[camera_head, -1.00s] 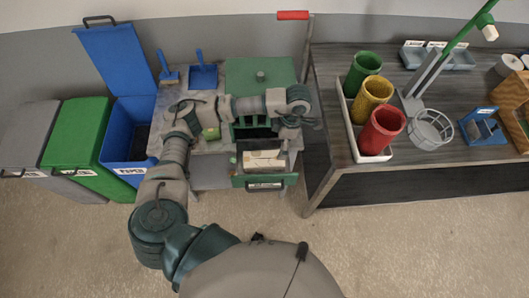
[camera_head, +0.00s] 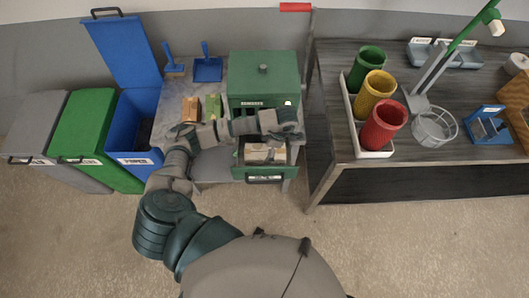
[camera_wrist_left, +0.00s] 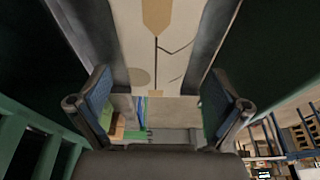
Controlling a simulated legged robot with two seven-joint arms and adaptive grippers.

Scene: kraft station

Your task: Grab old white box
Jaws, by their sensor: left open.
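The old white box (camera_head: 258,153) lies in the open drawer (camera_head: 264,173) of the green cabinet in the head view, partly covered by my left arm. It is cream with tan patches. My left gripper (camera_head: 278,141) is just over the drawer; its fingers are largely hidden there. In the left wrist view, the left gripper (camera_wrist_left: 158,100) is open. A cream surface with tan tape and dark lines, which looks like the white box (camera_wrist_left: 190,30), fills the upper middle between its fingers. I cannot tell whether they touch it. My right gripper is not in view.
The green cabinet (camera_head: 262,80) stands behind my left arm. Blue (camera_head: 128,135), green (camera_head: 82,130) and grey bins stand at left. The dark table (camera_head: 345,130) at right holds red, yellow and green cups in a white tray (camera_head: 374,154).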

